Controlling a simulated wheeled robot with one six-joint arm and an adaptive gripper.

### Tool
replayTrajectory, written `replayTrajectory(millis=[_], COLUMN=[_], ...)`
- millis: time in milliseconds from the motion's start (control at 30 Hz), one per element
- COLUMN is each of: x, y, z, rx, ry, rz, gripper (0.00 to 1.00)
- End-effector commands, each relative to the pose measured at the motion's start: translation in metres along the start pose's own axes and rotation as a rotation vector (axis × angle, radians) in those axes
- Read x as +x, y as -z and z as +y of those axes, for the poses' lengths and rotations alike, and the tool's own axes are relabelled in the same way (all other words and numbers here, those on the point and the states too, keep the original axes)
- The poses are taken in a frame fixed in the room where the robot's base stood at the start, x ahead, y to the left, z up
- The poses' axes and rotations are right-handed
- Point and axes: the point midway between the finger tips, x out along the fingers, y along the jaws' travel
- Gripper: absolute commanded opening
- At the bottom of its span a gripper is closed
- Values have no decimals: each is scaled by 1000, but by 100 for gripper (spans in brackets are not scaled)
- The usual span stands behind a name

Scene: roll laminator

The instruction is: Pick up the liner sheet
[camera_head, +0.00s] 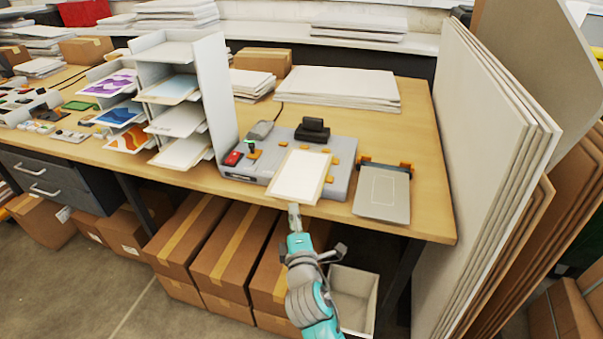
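A pale sheet with a tan border (300,176), which looks like the liner sheet, lies on the grey laminator (341,178). It is tilted in the picture, and its near corner reaches over the machine's front edge. My gripper (294,208) is just below the sheet's near edge in the picture, in front of the table. Its tip meets or nearly meets that edge; I cannot tell whether they touch. The fingers show as one narrow grey piece, so their opening is hidden.
A grey plate (382,194) with orange clips lies right of the laminator. A white shelf rack (226,95) with sheets stands to the left. Tall panels (480,150) lean at the right table end. Cardboard boxes (235,250) and an open white bin (352,300) stand below.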

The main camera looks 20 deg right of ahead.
Motion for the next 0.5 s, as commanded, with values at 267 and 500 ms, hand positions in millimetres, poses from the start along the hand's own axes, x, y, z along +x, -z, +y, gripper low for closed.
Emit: replayTrajectory(millis=[267,500], x=[23,53], y=[0,-1], z=[2,2], rx=[2,2], ry=[-2,0], rz=[0,0], gripper=[32,32])
